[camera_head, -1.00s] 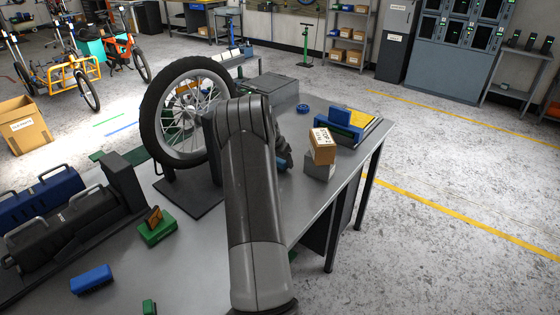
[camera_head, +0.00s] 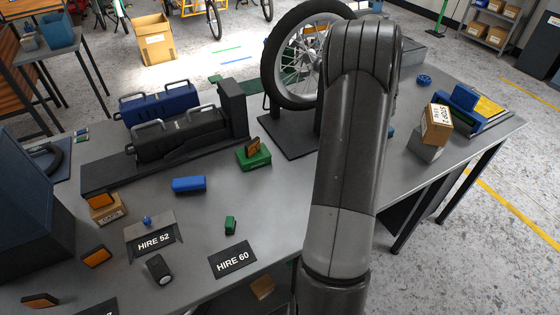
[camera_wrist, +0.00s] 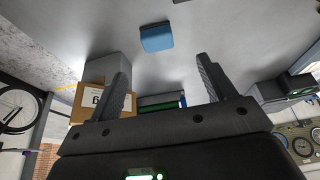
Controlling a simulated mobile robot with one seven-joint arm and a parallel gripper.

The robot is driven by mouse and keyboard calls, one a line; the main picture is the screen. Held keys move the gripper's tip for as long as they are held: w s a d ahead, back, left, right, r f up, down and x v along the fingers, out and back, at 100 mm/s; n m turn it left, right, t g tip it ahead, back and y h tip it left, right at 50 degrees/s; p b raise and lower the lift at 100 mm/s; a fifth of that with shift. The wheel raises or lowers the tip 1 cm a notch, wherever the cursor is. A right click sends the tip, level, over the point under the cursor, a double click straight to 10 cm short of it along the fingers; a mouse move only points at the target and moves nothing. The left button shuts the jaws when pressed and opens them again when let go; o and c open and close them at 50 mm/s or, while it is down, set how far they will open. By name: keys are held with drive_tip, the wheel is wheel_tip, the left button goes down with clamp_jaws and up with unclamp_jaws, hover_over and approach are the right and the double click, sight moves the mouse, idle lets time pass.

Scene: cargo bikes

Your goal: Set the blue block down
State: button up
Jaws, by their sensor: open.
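A light blue block (camera_wrist: 157,38) lies on the bare grey table top in the wrist view. It is beyond my fingertips and apart from them. My gripper (camera_wrist: 162,66) is open, with nothing between its two dark fingers. In the head view my arm hides the gripper, and only a small light blue patch (camera_head: 391,132), probably this block, shows at the arm's right edge. Another, darker blue block (camera_head: 189,184) lies on the table left of the arm.
A cardboard box (camera_head: 437,124) sits on a grey block (camera_head: 425,146) right of the arm. A wheel on a stand (camera_head: 297,60) is behind. Blue and black cases (camera_head: 175,135) stand left. A green block (camera_head: 254,155) and HIRE signs (camera_head: 232,259) lie around the front table.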

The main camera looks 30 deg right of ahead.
drive_tip(key=s+a+r+n+t+y, duration=0.1)
drive_tip(key=a+r+n, duration=0.3)
drive_tip(key=a, duration=0.7)
drive_tip(key=s+a+r+n+t, duration=0.1)
drive_tip(key=a+r+n+t, duration=0.1)
drive_tip(key=a+r, duration=0.65)
drive_tip(key=s+a+r+n+t+y, duration=0.1)
drive_tip(key=a+r+n, duration=0.15)
drive_tip(key=a, duration=1.05)
drive_tip(key=s+a+f+n+t+y, duration=0.1)
drive_tip(key=s+a+n, duration=0.8)
drive_tip(key=s+a, duration=0.9)
drive_tip(key=shift+a+f+y, duration=0.7)
drive_tip(key=shift+a+f, duration=0.25)
drive_tip(key=shift+a, duration=0.25)
